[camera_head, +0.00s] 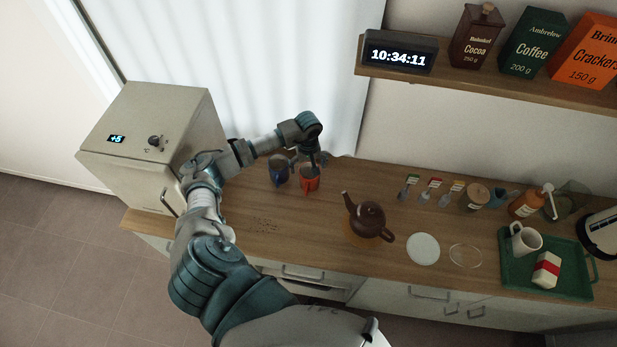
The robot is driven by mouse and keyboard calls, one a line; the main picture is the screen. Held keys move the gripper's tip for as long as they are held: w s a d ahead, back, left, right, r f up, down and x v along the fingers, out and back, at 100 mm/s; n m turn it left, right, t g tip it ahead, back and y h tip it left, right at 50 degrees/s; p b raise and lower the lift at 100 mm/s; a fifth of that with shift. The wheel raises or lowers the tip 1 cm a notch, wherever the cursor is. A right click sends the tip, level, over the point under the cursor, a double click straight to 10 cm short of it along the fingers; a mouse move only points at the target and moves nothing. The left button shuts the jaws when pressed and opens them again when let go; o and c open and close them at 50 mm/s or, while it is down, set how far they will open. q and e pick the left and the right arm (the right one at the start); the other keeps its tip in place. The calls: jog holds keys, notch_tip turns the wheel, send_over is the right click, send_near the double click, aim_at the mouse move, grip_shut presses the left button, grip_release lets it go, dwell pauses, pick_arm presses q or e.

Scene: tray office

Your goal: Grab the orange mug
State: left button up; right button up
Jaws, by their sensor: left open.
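The orange mug (310,184) stands upright on the wooden counter, left of the teapot, with a dark blue mug (279,174) close on its left. My left arm comes in from the lower left and bends over the counter. My left gripper (312,163) points down over the orange mug, its open fingers at about the rim and covering part of the mug's top. I cannot tell whether the fingers touch it. My right gripper is not in view.
A brown teapot (369,219) stands right of the mugs, with a white round plate (423,249) beyond it. A green tray (571,286) holds a white mug. A cream box-shaped appliance (130,150) stands at the left, and a wooden shelf (480,84) hangs above the counter.

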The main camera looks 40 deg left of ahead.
aim_at(310, 175)
pick_arm(q)
jog(key=f+p, duration=0.1)
jog(key=f, duration=0.1)
jog(key=d+f, duration=0.1)
jog(key=f, duration=0.1)
jog(key=shift+d+f+p, duration=0.15)
jog(key=shift+p, duration=0.2)
jog(key=shift+f, duration=0.25)
jog(key=shift+a, duration=0.2)
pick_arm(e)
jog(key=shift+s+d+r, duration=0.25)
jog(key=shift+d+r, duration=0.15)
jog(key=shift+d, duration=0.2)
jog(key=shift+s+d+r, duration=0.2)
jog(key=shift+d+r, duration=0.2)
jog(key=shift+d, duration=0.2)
pick_arm(q)
jog(key=shift+a+f, duration=0.1)
jog(key=shift+a, duration=0.15)
jog(key=c, duration=1.4)
jog(key=shift+d, duration=0.2)
jog(key=shift+c, duration=0.3)
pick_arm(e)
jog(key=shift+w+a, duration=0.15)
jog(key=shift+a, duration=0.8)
